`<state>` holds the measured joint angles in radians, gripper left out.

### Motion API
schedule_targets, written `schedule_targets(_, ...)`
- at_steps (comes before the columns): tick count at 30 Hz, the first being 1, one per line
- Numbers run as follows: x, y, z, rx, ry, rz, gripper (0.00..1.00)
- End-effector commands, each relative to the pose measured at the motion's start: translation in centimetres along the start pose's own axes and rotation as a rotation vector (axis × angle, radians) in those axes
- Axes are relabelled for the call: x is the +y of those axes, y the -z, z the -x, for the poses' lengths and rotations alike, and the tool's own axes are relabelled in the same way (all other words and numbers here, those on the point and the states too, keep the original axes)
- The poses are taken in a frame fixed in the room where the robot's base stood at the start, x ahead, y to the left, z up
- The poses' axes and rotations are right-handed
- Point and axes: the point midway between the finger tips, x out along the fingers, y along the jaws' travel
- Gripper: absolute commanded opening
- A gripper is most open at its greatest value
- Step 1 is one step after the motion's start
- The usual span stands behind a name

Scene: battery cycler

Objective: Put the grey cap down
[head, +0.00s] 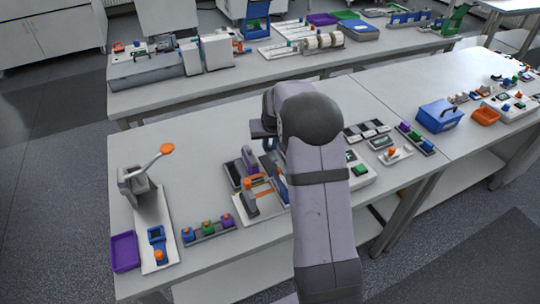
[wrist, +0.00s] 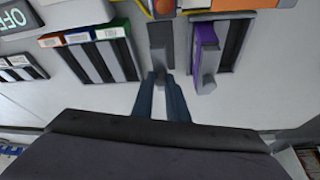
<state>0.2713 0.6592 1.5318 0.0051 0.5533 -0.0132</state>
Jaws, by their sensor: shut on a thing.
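In the wrist view my gripper (wrist: 161,82) is shut on a narrow grey piece, which I take to be the grey cap (wrist: 160,78). Most of the cap is hidden by the fingers. A dark grey strip (wrist: 161,36) lies just beyond the fingertips; I cannot tell whether the cap touches it. To the right a purple cell (wrist: 205,45) stands in a dark slotted holder (wrist: 236,45), with a grey block at its near end. In the head view my arm hides the fingertips and the cap.
At the left of the wrist view, a rack holds cells with orange, blue and green ends (wrist: 84,36). A fixture with an orange bar (head: 262,184) stands left of my arm. A lever press (head: 134,184) and purple tray (head: 124,251) are farther left.

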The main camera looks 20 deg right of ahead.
Motion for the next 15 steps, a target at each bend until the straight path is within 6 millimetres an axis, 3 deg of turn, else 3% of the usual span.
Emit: schedule_targets(15, 0.0, -1.4, -3.0, -0.004, 0.000, 0.000, 0.00)
